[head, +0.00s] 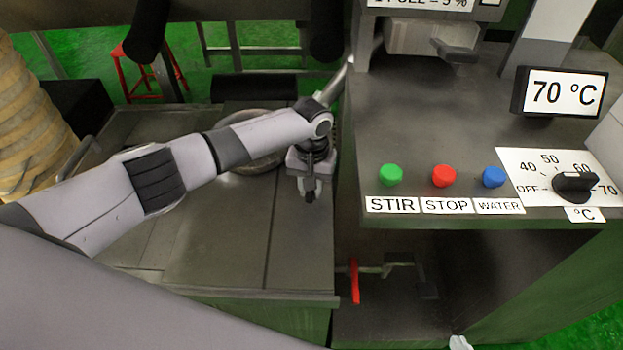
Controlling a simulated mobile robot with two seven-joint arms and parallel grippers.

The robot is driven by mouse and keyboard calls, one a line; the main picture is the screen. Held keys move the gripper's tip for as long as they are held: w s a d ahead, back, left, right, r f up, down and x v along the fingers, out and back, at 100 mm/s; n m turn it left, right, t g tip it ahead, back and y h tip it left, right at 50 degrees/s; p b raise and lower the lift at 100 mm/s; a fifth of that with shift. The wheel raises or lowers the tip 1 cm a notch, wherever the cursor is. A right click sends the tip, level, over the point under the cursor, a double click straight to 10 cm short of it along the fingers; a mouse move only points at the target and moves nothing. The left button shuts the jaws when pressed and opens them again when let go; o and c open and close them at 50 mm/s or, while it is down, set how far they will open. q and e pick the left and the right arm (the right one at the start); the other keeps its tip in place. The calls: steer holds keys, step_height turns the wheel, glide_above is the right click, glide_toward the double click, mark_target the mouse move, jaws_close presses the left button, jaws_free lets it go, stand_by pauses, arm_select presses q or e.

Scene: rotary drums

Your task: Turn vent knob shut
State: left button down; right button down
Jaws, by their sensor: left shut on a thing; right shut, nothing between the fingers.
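My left arm reaches in from the left, across the grey worktop. My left gripper (309,190) points down beside the left side of the control panel. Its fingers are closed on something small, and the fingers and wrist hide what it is. I cannot make out a separate vent knob. A black pointer knob (575,185) sits on the white temperature scale at the right, well away from the gripper. My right gripper does not show clearly; only a small pale piece is at the bottom edge.
The panel (430,130) has a green button (390,174), a red button (443,175) and a blue button (493,176). A display (560,92) reads 70 °C. A red valve handle (354,281) is below. A round metal rim (250,163) lies behind my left arm.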

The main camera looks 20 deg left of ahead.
arm_select(q)
steer(key=shift+r+m+p, duration=0.15)
steer(key=shift+m+p, duration=0.35)
steer(key=shift+m, duration=1.3)
steer(key=m+p, duration=0.1)
steer(key=m, duration=0.2)
steer(key=shift+m, duration=0.3)
steer(key=m, duration=0.3)
steer(key=shift+m, duration=0.4)
steer(key=m, duration=0.4)
steer(key=shift+m+p, duration=0.3)
steer(key=shift+p, duration=0.05)
steer(key=c, duration=0.9)
jaws_free()
